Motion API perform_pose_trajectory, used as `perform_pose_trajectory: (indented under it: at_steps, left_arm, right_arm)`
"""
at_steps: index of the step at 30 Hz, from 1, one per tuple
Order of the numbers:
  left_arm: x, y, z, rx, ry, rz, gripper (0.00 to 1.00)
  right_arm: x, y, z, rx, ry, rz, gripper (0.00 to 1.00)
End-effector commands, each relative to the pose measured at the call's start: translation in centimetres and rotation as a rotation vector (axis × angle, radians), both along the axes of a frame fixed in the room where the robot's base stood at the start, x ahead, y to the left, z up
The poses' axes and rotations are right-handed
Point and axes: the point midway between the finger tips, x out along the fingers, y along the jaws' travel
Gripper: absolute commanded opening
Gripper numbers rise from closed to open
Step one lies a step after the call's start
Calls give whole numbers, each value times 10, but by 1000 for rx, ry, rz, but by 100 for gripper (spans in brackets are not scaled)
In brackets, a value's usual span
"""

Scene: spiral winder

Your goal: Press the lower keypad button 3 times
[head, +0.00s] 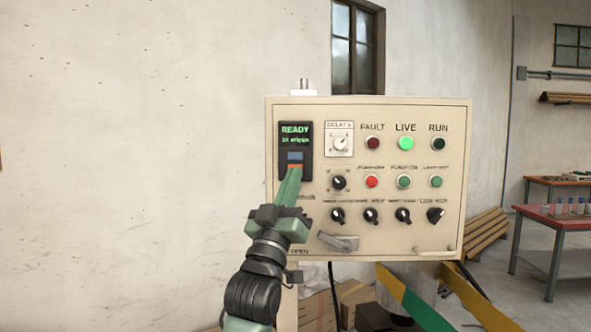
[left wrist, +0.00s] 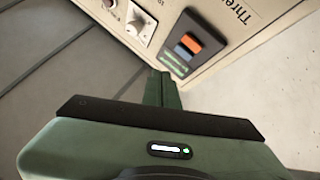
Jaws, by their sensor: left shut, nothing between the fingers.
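The keypad is a dark panel (head: 304,147) at the upper left of the cream control box, with a green "READY" display (head: 295,130). Below the display is a blue upper button (head: 295,156), and under it an orange lower button (head: 295,165), partly hidden by my fingertips in the head view. In the left wrist view the orange button (left wrist: 190,42) and the blue button (left wrist: 181,53) show clearly. My left gripper (head: 294,171) is shut and empty, its tips pointing at the lower button from just below. It also shows in the left wrist view (left wrist: 160,75). I cannot tell whether it touches.
The control box (head: 350,265) carries several knobs and lamps; the LIVE lamp (head: 406,144) glows green. A lever handle (head: 338,241) sits low on its front. A red-topped table (head: 560,219) stands at right. Striped barriers (head: 420,305) cross below the box.

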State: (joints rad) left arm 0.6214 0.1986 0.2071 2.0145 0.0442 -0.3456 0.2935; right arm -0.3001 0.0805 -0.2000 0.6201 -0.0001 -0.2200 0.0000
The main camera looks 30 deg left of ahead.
Motion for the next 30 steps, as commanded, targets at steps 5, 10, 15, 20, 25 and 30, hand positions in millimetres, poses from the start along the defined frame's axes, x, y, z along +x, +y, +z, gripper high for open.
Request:
perform_pose_trajectory:
  at_steps: [5, 10, 15, 20, 25, 30]
  left_arm:
    - [-10, -4, 3, 382, 105, 320, 0]
    - [-22, -11, 3, 839, 201, 706, 0]
    - [-31, -17, 2, 1119, 242, 955, 0]
    - [-34, -19, 1, 1190, 252, 1021, 0]
    - [-34, -19, 1, 1186, 251, 1019, 0]
    - [-31, -17, 1, 1184, 251, 1019, 0]
  right_arm:
    - [0, 0, 8, 0, 0, 0, 36]
    - [0, 0, 14, 0, 0, 0, 36]
    - [0, 0, 16, 0, 0, 0, 36]
    - [0, 0, 17, 0, 0, 0, 36]
    - [0, 0, 16, 0, 0, 0, 36]
    - [0, 0, 16, 0, 0, 0, 36]
